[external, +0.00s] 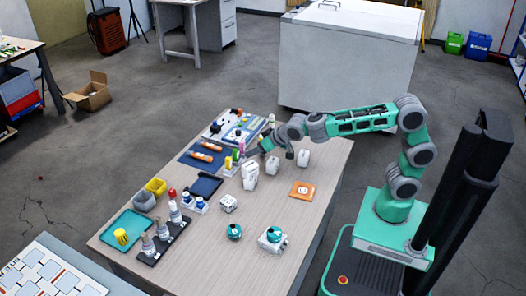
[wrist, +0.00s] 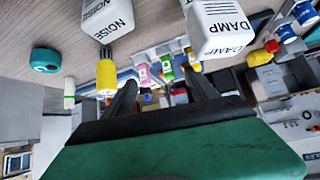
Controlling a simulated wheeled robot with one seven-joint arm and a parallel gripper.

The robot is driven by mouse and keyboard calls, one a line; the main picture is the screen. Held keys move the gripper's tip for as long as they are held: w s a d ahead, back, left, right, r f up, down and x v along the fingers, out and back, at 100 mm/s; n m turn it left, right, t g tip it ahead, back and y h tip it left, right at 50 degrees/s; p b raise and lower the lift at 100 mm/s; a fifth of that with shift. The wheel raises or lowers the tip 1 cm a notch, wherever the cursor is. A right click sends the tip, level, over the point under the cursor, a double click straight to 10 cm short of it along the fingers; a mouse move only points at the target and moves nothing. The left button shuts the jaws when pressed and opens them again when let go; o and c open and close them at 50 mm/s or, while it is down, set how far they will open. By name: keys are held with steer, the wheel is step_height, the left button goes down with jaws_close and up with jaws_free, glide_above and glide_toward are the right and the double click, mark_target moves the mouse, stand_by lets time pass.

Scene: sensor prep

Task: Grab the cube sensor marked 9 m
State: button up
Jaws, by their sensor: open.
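No marking "9 m" can be read in either view. A small white cube with dark marks (external: 228,203) sits mid-table in the external view; its marks are too small to read. A white block marked NOISE (wrist: 105,22) and one marked DAMP (wrist: 220,28) show at the top of the wrist view. White blocks (external: 250,176), (external: 272,166) and (external: 302,158) stand near my gripper (external: 270,152) in the external view. My gripper, also in the wrist view (wrist: 162,92), is open with nothing visible between its fingers.
A teal-topped white device (external: 271,240) and a teal round item (external: 234,231) stand toward the table's front. An orange card (external: 302,190) lies at right. A dark rack with bottles (external: 160,243) and a teal tray (external: 125,228) are at left. Bare tabletop (external: 190,262) shows at the front.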

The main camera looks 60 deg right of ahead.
steer(key=w+a+t+b, duration=0.1)
steer(key=w+a+t, duration=0.3)
steer(key=a, duration=1)
steer(key=h, duration=0.1)
glide_above(223, 199)
steer(key=d, duration=0.1)
steer(key=shift+s+d+f, duration=0.1)
steer(key=shift+s+f, duration=0.3)
steer(key=shift+f, duration=0.3)
steer(key=shift+s+a+f, duration=0.2)
steer(key=shift+s+a, duration=0.25)
steer(key=shift+s, duration=0.05)
step_height(223, 199, down, 2)
steer(key=shift+b, duration=0.45)
step_height(223, 199, down, 5)
steer(key=shift+w+d+f+b, duration=0.15)
steer(key=shift+f+b, duration=0.05)
steer(key=shift+b, duration=0.35)
steer(key=shift+x, duration=0.9)
steer(key=shift+w+d, duration=0.15)
steer(key=shift+w, duration=0.25)
steer(key=shift+r, duration=0.15)
steer(key=c, duration=1.5)
